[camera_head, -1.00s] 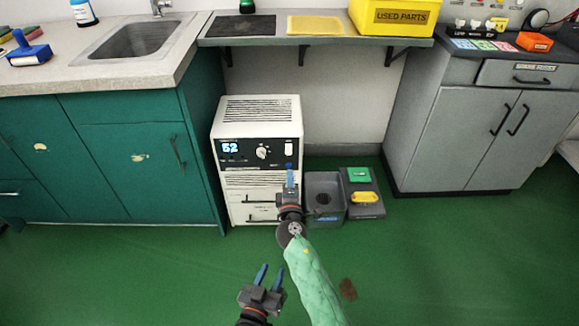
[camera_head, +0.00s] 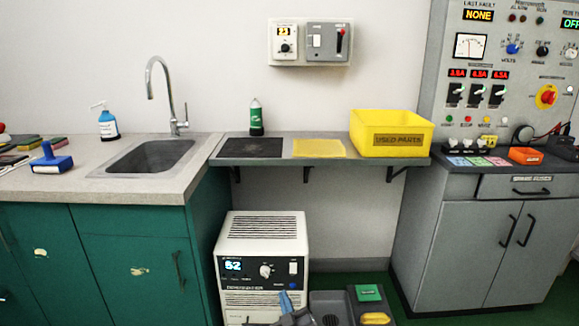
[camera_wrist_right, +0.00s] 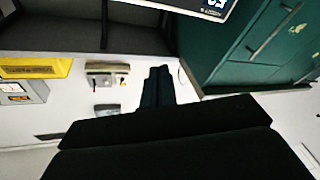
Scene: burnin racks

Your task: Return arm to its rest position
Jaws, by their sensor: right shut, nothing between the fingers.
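My right gripper (camera_head: 285,303) shows at the bottom edge of the head view, in front of the white dehumidifier (camera_head: 262,245). Only its blue finger tip and a grey part are in the picture. In the right wrist view the two dark fingers (camera_wrist_right: 157,87) lie side by side, shut, with nothing seen between them. My left gripper is not in the head view now.
A grey bin (camera_head: 330,308) and a tray with a green and a yellow item (camera_head: 371,306) stand right of the dehumidifier. Above is a shelf (camera_head: 275,160) with a yellow bin (camera_head: 391,134). A green cabinet (camera_head: 110,262) stands left, a grey cabinet (camera_head: 466,245) right.

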